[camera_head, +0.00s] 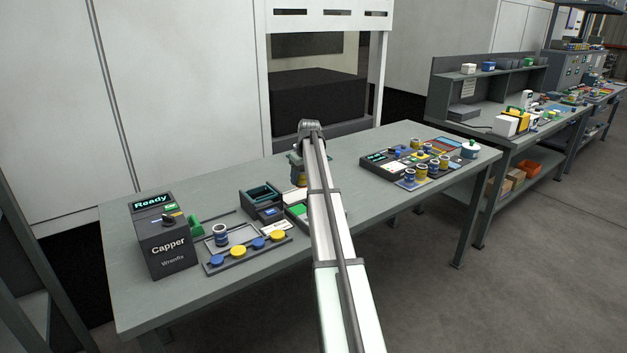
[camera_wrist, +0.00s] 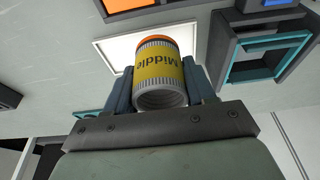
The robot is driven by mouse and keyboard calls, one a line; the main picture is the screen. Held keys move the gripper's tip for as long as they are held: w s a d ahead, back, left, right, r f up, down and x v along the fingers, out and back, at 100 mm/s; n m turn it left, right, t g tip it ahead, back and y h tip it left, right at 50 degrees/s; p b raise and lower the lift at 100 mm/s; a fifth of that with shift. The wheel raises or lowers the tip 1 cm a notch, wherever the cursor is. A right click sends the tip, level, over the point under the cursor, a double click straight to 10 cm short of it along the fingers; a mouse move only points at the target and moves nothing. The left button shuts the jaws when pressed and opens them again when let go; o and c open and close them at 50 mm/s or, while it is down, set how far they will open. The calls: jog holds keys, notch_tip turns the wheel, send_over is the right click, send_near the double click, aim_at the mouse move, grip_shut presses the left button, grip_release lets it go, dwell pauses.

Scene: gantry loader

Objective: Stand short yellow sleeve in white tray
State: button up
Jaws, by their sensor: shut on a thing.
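The short yellow sleeve (camera_wrist: 160,68) is between the two blue-grey fingers of my gripper (camera_wrist: 160,84) in the wrist view. It carries the word "Middle", upside down in the picture, with a ribbed grey open end towards the camera and an orange far end. My gripper is shut on it. The white tray (camera_wrist: 112,48) lies behind the sleeve, which hides part of it; I cannot tell whether they touch. In the head view my gripper (camera_head: 300,172) is over the middle of the bench with a bit of yellow sleeve (camera_head: 301,181) under it. My arm hides much there.
A black holder with a teal-edged opening (camera_wrist: 262,58) stands right of the white tray. In the head view, the Capper machine (camera_head: 165,238) and a cap rack (camera_head: 248,257) are at left. Several sleeves (camera_head: 421,170) stand at right. The bench's back middle is clear.

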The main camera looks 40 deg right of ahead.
jog(key=shift+w+a+f, duration=0.4)
jog(key=shift+w+f, duration=0.4)
jog(key=shift+f, duration=0.35)
jog(key=shift+w+a+f, duration=0.4)
jog(key=shift+w+f, duration=0.45)
jog(key=shift+f, duration=0.25)
jog(key=shift+w+a+f, duration=0.4)
jog(key=shift+w+f, duration=0.4)
jog(key=shift+f, duration=0.35)
jog(key=shift+f, duration=0.2)
jog(key=o, duration=1.6)
jog(key=shift+o, duration=0.2)
jog(key=shift+r, duration=0.15)
notch_tip(320, 180, up, 9)
